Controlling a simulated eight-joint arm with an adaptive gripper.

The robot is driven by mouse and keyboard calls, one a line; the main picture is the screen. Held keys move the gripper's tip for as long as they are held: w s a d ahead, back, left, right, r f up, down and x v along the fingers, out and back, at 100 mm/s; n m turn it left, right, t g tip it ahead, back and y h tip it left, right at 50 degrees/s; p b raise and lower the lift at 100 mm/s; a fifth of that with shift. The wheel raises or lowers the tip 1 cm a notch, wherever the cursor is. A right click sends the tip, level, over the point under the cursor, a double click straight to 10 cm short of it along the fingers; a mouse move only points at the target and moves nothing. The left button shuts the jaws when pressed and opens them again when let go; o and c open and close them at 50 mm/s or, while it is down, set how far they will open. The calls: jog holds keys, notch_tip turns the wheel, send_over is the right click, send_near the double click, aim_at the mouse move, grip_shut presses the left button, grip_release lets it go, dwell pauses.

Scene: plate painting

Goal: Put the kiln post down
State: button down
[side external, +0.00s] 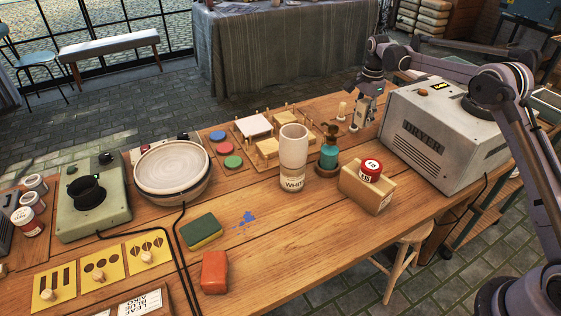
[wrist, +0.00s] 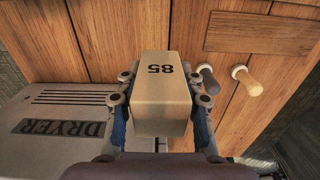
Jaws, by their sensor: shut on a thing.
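The kiln post (wrist: 160,85) is a beige block marked "85". It fills the middle of the wrist view, between the two fingers of my gripper (wrist: 163,100). My gripper is shut on its sides, one finger on the left and one on the right. In the side external view, my gripper (side external: 366,97) is at the far edge of the wooden table (side external: 330,235), just left of the grey dryer. The post is small there and partly covered by the fingers. I cannot tell whether its lower end touches the table.
The dryer (side external: 440,130) stands close on the right. Cream-knobbed tools (wrist: 248,82) are near the post. The table's front middle is mostly clear.

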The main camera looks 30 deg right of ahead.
aim_at(356, 149)
notch_tip(356, 149, down, 10)
jog(key=shift+f, duration=0.2)
dwell(0.3)
jog(key=shift+f, duration=0.1)
jog(key=c, duration=0.8)
grip_release()
jog(key=shift+c, duration=0.2)
